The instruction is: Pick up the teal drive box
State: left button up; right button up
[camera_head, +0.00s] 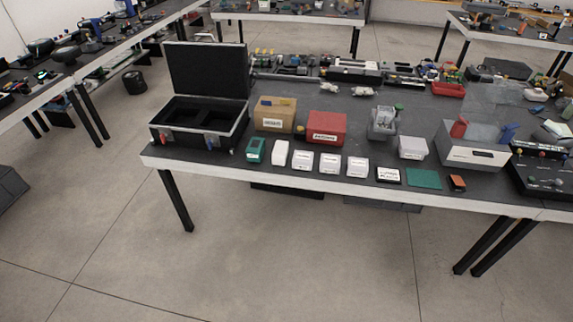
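The teal drive box (255,150) is a small teal-green block with a pale label on its front. It stands near the front edge of the dark-topped table (225,165), at the left end of a row of small boxes. A white box (280,153) stands just to its right. Neither of my grippers is in view.
An open black case (200,118) stands left of the teal box. Brown (275,118) and red (326,128) bins stand behind the row. White labelled boxes (330,163) and a flat green plate (424,179) lie to the right. The floor in front is clear.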

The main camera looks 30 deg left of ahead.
aim_at(255, 152)
jog(key=u, duration=0.5)
jog(key=k, duration=0.1)
jog(key=z, duration=0.35)
jog(key=i, duration=1.7)
jog(key=u, duration=1.75)
jog(key=i, duration=0.85)
jog(key=u, duration=1)
